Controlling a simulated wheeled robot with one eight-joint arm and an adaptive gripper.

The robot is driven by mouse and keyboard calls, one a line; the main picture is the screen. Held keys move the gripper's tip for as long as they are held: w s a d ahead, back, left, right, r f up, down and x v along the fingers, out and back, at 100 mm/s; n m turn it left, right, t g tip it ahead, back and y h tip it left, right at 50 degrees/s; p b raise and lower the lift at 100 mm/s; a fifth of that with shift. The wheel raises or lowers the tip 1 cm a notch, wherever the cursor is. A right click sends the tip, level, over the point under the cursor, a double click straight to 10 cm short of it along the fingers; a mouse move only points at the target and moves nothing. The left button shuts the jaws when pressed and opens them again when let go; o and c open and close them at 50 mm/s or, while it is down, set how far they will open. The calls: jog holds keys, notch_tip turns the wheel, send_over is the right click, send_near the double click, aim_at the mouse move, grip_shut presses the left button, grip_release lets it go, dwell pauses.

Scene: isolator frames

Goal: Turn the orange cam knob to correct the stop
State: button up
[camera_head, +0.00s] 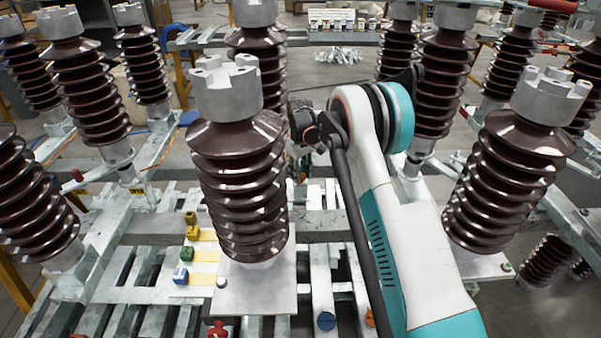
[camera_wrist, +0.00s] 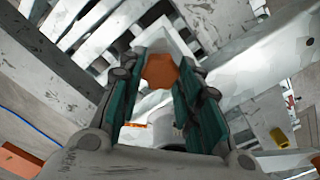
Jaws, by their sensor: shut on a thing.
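The orange cam knob (camera_wrist: 160,71) shows in the wrist view between the ends of my gripper's two fingers (camera_wrist: 160,76). The fingers have teal pads and stand on either side of the knob, shut on it. The knob's mount and any stop mark are hard to make out. In the head view my arm bends away behind the large brown insulator, and my gripper cannot be made out there. A small orange piece (camera_head: 370,318) shows beside my arm at the bottom; I cannot tell whether it is the same knob.
Brown ribbed insulators (camera_head: 238,180) and (camera_head: 515,170) stand close on both sides of my arm. A blue knob (camera_head: 326,321) and a red knob (camera_head: 217,328) sit at the front. Yellow, green and blue blocks (camera_head: 186,250) lie left on the slatted metal frame.

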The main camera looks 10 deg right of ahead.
jog(key=shift+n, duration=1.9)
jog(key=o, duration=1)
jog(key=shift+o, duration=0.2)
notch_tip(320, 180, up, 12)
